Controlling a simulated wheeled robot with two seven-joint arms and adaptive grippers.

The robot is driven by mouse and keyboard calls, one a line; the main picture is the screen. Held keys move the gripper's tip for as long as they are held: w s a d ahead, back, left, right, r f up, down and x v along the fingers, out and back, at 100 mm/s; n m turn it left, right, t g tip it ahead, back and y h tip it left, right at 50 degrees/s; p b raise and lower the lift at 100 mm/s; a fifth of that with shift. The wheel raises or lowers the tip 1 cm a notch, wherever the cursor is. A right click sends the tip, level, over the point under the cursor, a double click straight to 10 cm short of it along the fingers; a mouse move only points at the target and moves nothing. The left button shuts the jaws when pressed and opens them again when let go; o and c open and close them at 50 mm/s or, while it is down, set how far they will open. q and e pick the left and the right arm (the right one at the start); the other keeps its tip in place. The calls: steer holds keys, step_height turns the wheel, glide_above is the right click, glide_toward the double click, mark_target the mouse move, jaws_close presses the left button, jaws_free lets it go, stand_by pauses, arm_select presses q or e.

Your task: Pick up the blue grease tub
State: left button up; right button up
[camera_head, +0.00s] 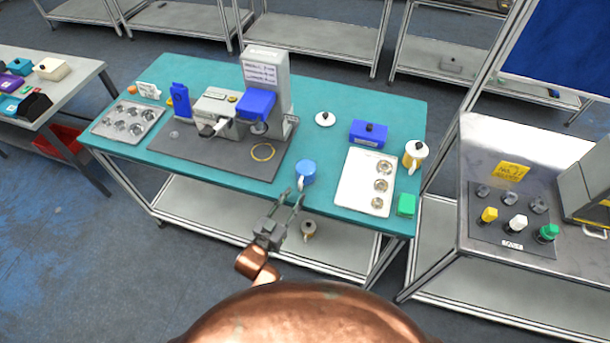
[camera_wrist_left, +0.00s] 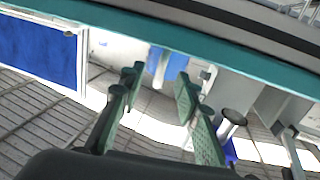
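A small blue round tub (camera_head: 306,172) with a pale handle-like part stands near the front edge of the teal table (camera_head: 230,182). My left gripper (camera_head: 293,197) is in front of it and beside the table edge, open and empty, its two fingers pointing toward the tub. In the left wrist view a blue shape (camera_wrist_left: 168,66) shows beyond the open fingers (camera_wrist_left: 158,82); I cannot tell for sure that it is the tub. My right gripper is in neither view.
A blue box with a black knob (camera_head: 369,133), a white tray with round cups (camera_head: 355,195), a yellow and white pot (camera_head: 415,155) and a green block (camera_head: 406,205) stand right of the tub. A grey machine (camera_head: 264,80) on a dark mat (camera_head: 215,160) stands left.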

mark_target(300, 185)
arm_select(q)
steer(key=x, duration=0.5)
steer(key=shift+a+r, duration=0.1)
steer(key=shift+r, duration=0.1)
steer(key=shift+c, duration=0.4)
jaws_close()
steer(key=shift+r, duration=0.1)
